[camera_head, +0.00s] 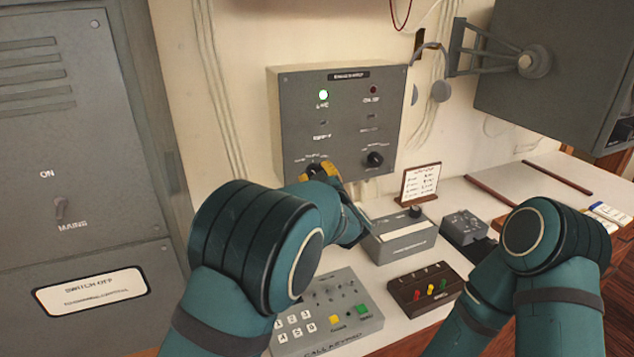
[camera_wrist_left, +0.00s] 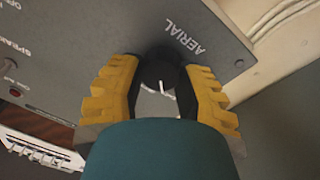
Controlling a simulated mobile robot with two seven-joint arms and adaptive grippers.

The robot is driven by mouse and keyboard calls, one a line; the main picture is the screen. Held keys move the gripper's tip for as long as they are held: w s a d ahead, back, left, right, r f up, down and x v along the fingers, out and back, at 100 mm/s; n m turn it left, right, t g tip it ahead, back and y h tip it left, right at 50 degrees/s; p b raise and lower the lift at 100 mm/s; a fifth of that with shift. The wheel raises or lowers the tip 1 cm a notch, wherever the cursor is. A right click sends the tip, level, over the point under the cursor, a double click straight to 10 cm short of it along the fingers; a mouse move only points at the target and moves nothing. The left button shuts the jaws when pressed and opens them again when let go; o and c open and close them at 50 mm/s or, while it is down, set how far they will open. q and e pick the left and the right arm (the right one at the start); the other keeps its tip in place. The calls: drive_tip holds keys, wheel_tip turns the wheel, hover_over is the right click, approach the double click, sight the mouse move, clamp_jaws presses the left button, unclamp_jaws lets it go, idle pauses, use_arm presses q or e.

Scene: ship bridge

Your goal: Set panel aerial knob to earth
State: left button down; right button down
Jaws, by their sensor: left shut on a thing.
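The grey wall panel (camera_head: 345,112) hangs upright in the head view, with a lit lamp at its upper left. My left gripper (camera_head: 322,173) has yellow fingers and is at the panel's lower left knob. In the left wrist view the gripper (camera_wrist_left: 161,85) has a finger on each side of the black aerial knob (camera_wrist_left: 158,66) and is shut on it. The word AERIAL is printed beside the knob. A white pointer line shows on the knob, but the position marks around it are too small or hidden to read.
A second black knob (camera_head: 375,159) sits right of my left gripper. Below are a call keypad (camera_head: 327,312), a grey box (camera_head: 401,240), a brown box with coloured knobs (camera_head: 425,288) and a framed card (camera_head: 420,184). A grey cabinet (camera_head: 75,160) stands at left.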

use_arm(q)
drive_tip(key=shift+a+r, duration=0.1)
drive_tip(key=shift+r, duration=0.05)
idle(0.3)
drive_tip(key=c, duration=0.5)
unclamp_jaws()
drive_tip(key=r+v, duration=0.1)
drive_tip(key=v, duration=1.1)
drive_tip(key=shift+f, duration=0.5)
